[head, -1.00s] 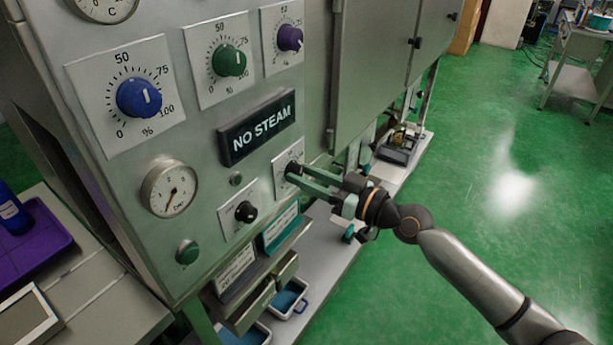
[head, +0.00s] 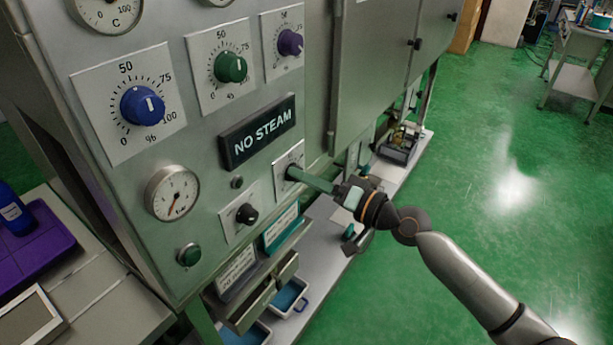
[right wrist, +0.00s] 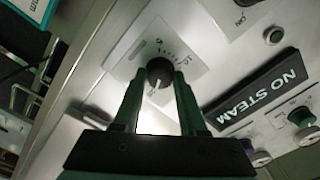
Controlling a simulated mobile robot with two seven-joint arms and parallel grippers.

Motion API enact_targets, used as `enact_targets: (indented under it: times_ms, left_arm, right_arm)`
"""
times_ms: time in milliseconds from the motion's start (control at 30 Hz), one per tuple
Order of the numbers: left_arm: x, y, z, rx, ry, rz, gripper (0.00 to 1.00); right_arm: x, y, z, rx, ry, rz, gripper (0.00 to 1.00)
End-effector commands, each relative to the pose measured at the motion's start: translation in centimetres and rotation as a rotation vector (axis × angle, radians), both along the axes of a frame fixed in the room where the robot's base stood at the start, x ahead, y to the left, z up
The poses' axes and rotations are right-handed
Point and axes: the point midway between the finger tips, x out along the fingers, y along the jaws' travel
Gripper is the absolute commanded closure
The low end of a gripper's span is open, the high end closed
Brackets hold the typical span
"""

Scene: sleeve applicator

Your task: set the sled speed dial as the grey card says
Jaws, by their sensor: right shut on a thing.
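My right gripper (head: 293,173) is at the panel, right of the lower black knob (head: 247,213). In the right wrist view its two fingers are closed on the sides of a small black dial (right wrist: 159,71) on a white scale plate (right wrist: 185,62). The dial's white pointer line shows between the fingers; the scale numbers are too small to read. In the head view the fingers hide most of this dial. A grey-framed card (head: 237,271) stands in a holder below the panel, beside a teal-framed card (head: 280,228); their text is not legible. My left gripper is out of view.
Above are blue (head: 142,105), green (head: 230,67) and purple (head: 290,42) dials and the NO STEAM sign (head: 258,131). A gauge (head: 173,193) and a green button (head: 189,255) are at the panel's left. Open green floor (head: 500,230) lies to the right.

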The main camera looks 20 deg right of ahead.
Motion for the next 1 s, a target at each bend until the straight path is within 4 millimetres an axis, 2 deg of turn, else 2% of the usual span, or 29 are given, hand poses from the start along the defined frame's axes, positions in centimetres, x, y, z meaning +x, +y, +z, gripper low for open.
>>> enact_targets:
  times_ms: [633, 667, 900, 1000]
  left_arm:
    - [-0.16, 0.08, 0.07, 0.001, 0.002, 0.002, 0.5]
    - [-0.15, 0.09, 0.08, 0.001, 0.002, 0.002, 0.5]
    - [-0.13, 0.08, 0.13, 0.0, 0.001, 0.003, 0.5]
    - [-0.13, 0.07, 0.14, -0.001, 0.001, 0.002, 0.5]
  right_arm:
    - [0.0, -0.02, -0.02, 0.042, 0.033, 0.0, 1.0]
    - [0.0, -0.02, -0.02, 0.042, 0.033, 0.0, 0.58]
    - [0.0, -0.02, -0.02, 0.041, 0.032, 0.0, 0.31]
    - [0.0, -0.02, -0.02, 0.041, 0.032, 0.0, 0.29]
